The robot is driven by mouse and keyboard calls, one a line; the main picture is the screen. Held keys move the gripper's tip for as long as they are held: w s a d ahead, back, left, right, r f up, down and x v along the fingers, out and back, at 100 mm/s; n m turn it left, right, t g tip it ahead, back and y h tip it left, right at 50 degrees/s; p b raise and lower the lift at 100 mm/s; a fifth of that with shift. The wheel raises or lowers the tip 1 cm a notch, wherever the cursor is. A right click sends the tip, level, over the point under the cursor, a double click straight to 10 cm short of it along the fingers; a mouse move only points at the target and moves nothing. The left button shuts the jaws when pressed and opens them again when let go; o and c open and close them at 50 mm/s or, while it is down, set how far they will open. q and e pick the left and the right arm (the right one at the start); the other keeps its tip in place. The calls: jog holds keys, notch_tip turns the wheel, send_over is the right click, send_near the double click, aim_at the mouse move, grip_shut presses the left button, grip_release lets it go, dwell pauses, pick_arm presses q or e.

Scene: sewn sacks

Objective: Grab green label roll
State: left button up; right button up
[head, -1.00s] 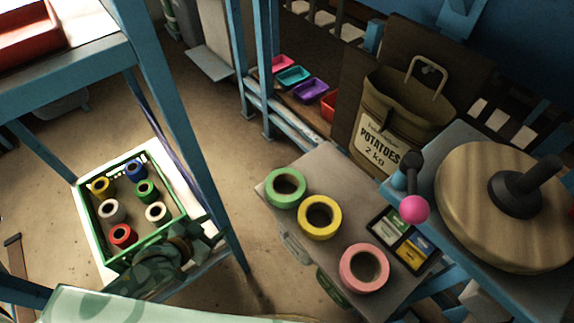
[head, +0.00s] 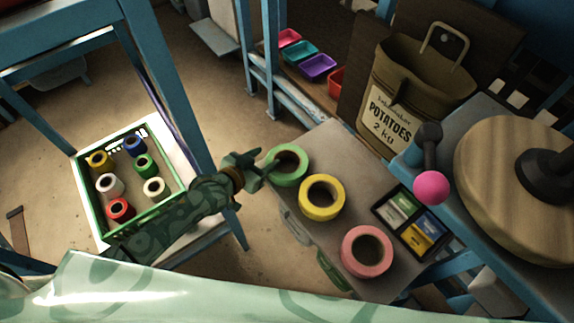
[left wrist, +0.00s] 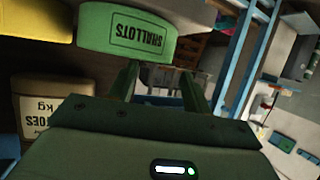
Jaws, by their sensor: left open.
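The green label roll (head: 296,179) stands at the left back corner of a small grey table, its hole facing up. In the left wrist view the green label roll (left wrist: 127,35) shows upside down, reading "SHALLOTS". My left gripper (head: 264,164) is at the roll's left side, its fingers pointing toward it. In the left wrist view its two fingers (left wrist: 161,85) are apart with nothing between them. The roll is beyond the fingertips and off to their upper left. I cannot tell whether a finger touches it. My right gripper is not in view.
A yellow roll (head: 322,210) and a pink roll (head: 366,265) stand on the same table (head: 345,155), beside a tray of cards (head: 387,217). A potato sack (head: 390,125) stands behind. A pink ball knob (head: 431,188) is at right. A green crate (head: 170,208) holds several thread spools.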

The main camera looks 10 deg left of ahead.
aim_at(273, 153)
pick_arm(q)
jog(key=x, duration=0.3)
jog(key=shift+w+f+b, duration=0.15)
jog(key=shift+w+b, duration=0.05)
jog(key=shift+b, duration=0.2)
jog(key=shift+s+a, duration=0.1)
grip_shut()
